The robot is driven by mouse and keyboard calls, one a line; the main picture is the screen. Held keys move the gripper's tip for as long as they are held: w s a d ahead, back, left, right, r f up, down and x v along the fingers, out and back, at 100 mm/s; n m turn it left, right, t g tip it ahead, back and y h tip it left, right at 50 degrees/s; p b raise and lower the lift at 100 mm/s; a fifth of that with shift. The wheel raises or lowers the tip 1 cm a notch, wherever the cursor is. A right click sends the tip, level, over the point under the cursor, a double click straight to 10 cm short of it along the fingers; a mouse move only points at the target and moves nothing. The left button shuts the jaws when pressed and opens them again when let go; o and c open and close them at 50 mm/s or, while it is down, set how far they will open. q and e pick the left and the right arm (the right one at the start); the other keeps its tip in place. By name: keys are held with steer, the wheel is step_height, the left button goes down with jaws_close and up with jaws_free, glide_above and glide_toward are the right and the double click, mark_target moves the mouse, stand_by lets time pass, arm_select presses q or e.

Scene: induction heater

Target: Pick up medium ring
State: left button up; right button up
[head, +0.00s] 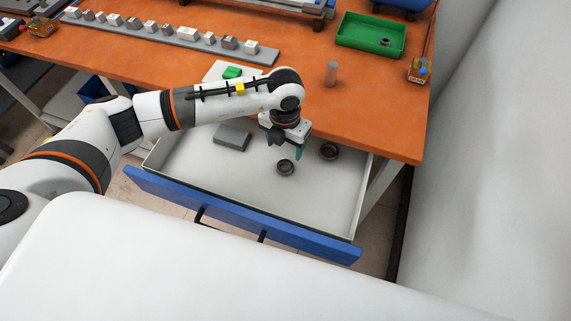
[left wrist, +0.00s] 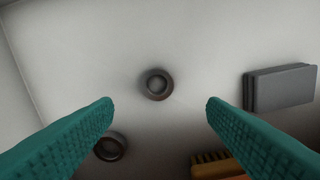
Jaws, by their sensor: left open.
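Two dark round rings lie in the open drawer (head: 225,185). The nearer ring (head: 285,168) looks slightly smaller and sits close in front of my left gripper (head: 284,150); it shows near the middle of the left wrist view (left wrist: 145,85). The other ring (head: 328,151) is to the right and farther back, and shows low left in the left wrist view (left wrist: 101,153). A smaller ring (head: 385,41) appears in the green tray on the table. My left gripper points down, open and empty, its teal fingers (left wrist: 160,106) apart above the drawer floor. My right gripper is out of view.
A grey block (head: 232,138) lies left in the drawer, also in the left wrist view (left wrist: 280,88), with a brush (left wrist: 217,166) partly seen. The orange table edge (head: 345,137) overhangs the drawer's back. The drawer's front right floor is clear.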

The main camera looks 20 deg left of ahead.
mark_target(286, 168)
arm_select(q)
step_height(286, 168, down, 8)
steer(key=shift+d+f+p, duration=0.1)
steer(key=shift+p, duration=0.35)
steer(key=c, duration=1.2)
